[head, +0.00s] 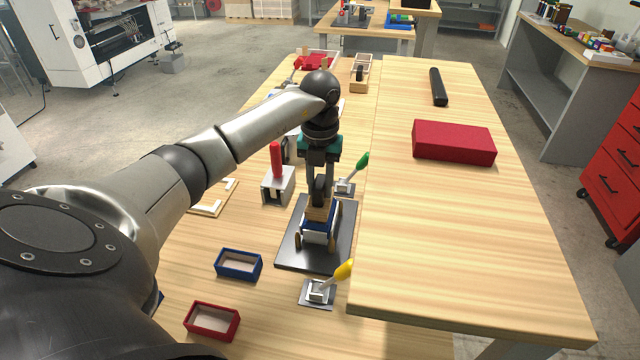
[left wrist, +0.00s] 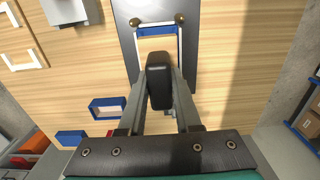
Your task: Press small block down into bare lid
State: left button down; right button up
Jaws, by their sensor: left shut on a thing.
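My left gripper (head: 319,196) points down over the black base plate (head: 287,250). My right gripper is not in view.
A blue open tray (head: 238,264) and a red one (head: 212,321) lie to the left. A yellow-handled clamp (head: 320,291) and a green-handled clamp (head: 345,187) flank the plate. A red-handled tool (head: 277,178) stands behind. The raised worktop (head: 450,240) at right is mostly clear.

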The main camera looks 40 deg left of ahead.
pick_arm(q)
jog(key=shift+f+b, duration=1.1)
jog(key=shift+f, duration=0.9)
dwell(0.8)
jog(key=shift+s+d+f, duration=0.1)
jog(key=shift+s+f, duration=0.1)
jog(key=shift+f, duration=0.1)
dwell(1.0)
jog(key=shift+w+r+p, duration=0.2)
jog(key=shift+r+p, duration=1.35)
jog(key=shift+r, duration=0.4)
jog(key=shift+r+p, duration=1.7)
jog(key=shift+r, duration=0.35)
